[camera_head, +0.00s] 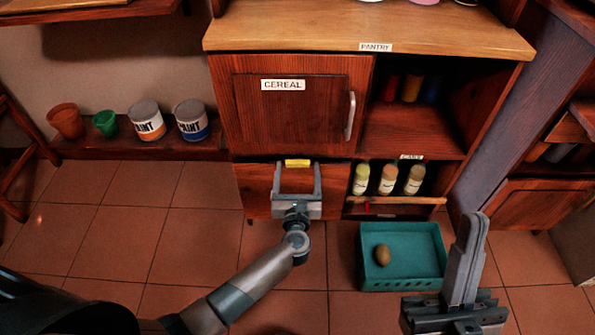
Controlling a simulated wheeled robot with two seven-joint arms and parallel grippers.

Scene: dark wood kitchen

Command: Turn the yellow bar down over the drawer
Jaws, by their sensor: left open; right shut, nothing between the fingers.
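The short yellow bar (297,163) lies level along the gap between the drawer front (253,182) and the CEREAL door above it. My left gripper (297,168) is open in front of the drawer. Its fingertips are on either side of the yellow bar, and its body hides the middle of the drawer front. I cannot tell whether the fingers touch the bar. My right gripper (477,217) is shut and empty, pointing up at the lower right, well away from the drawer.
The CEREAL door (290,113) is shut, with a handle (350,116) at its right. Several bottles stand on the open shelf beside it. A teal crate (402,284) holding a brown round item (382,255) sits on the floor between my arms. Tiled floor at left is clear.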

